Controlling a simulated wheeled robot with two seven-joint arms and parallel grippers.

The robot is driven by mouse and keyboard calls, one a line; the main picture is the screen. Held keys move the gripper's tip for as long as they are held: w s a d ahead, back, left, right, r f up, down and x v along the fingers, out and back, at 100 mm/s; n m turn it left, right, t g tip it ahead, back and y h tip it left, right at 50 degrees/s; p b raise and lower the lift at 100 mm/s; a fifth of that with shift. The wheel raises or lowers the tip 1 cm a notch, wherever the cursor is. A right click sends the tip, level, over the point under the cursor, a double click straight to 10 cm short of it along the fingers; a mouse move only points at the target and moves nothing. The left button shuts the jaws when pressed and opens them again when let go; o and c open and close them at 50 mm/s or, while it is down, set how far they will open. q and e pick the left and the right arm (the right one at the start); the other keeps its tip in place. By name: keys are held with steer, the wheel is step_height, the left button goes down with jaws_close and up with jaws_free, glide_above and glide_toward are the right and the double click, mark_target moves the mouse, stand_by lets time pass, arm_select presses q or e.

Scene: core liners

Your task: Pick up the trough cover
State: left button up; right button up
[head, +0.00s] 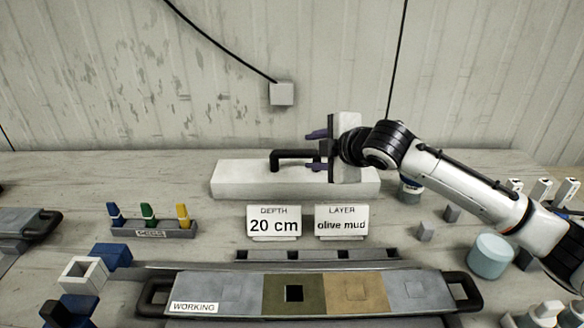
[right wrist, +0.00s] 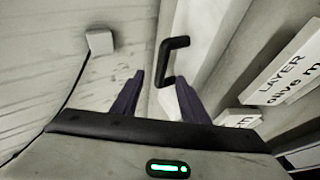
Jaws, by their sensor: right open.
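The trough cover (head: 240,180) is a long pale block lying at the back of the table near the wall. It has a dark bracket handle (head: 290,154) on top, which also shows in the right wrist view (right wrist: 176,44). My right gripper (head: 315,150) is open at the right end of this handle, its fingers pointing left. In the right wrist view, the handle lies ahead of and between the two open fingers (right wrist: 158,92), and they are not closed on it. My left gripper is not in view.
Two signs, "20 cm" (head: 274,224) and "olive mud" (head: 342,223), stand in front of the cover. A handled tray marked WORKING (head: 235,282) lies at the front. A rack of coloured pegs (head: 172,230) is left; a pale blue cylinder (head: 490,256) and small grey blocks are right.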

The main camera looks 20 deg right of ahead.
mark_target(298, 154)
steer(key=shift+x, duration=3.7)
steer(key=shift+s+f, duration=0.1)
steer(key=shift+f, duration=0.05)
jaws_close()
steer(key=shift+a, duration=0.1)
